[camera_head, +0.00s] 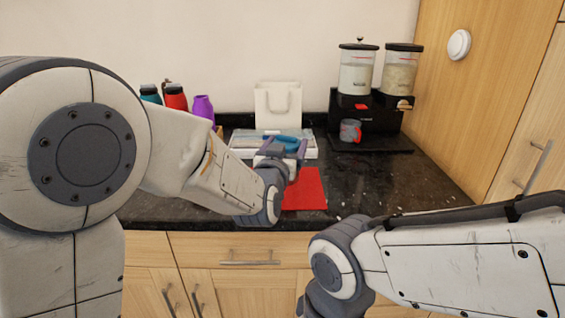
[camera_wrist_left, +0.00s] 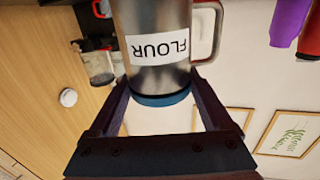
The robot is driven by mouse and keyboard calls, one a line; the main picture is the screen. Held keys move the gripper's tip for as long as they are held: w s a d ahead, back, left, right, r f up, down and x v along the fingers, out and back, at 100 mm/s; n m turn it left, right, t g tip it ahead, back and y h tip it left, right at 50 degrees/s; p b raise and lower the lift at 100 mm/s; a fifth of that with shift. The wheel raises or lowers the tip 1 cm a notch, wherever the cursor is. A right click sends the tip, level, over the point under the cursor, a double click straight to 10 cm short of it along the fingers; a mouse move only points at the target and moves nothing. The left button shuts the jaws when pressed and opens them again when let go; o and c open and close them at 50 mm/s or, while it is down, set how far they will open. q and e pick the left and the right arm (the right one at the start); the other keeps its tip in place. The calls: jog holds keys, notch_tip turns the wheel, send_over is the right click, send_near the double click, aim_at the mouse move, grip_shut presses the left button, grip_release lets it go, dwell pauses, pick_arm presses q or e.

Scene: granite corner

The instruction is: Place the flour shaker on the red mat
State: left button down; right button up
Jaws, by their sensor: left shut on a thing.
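The flour shaker is a silver metal can with a white FLOUR label, a side handle and a blue band at one end. In the left wrist view the shaker (camera_wrist_left: 158,22) appears upside down between the two dark fingers of my left gripper (camera_wrist_left: 160,85). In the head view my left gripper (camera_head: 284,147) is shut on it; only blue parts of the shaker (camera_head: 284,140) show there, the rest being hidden. The red mat (camera_head: 306,189) lies flat on the counter, just in front of the gripper and partly covered by my left arm. My right gripper is out of view.
A white paper bag (camera_head: 278,104) and a pale tray (camera_head: 245,145) stand behind the gripper. A purple bottle (camera_head: 203,107) and a red one (camera_head: 175,98) stand left. The dark counter (camera_head: 400,180) is clear right of the mat.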

aim_at(291, 183)
pick_arm(q)
jog(key=shift+w+a+f, duration=0.45)
jog(key=shift+w+a, duration=0.1)
jog(key=shift+f, duration=1.95)
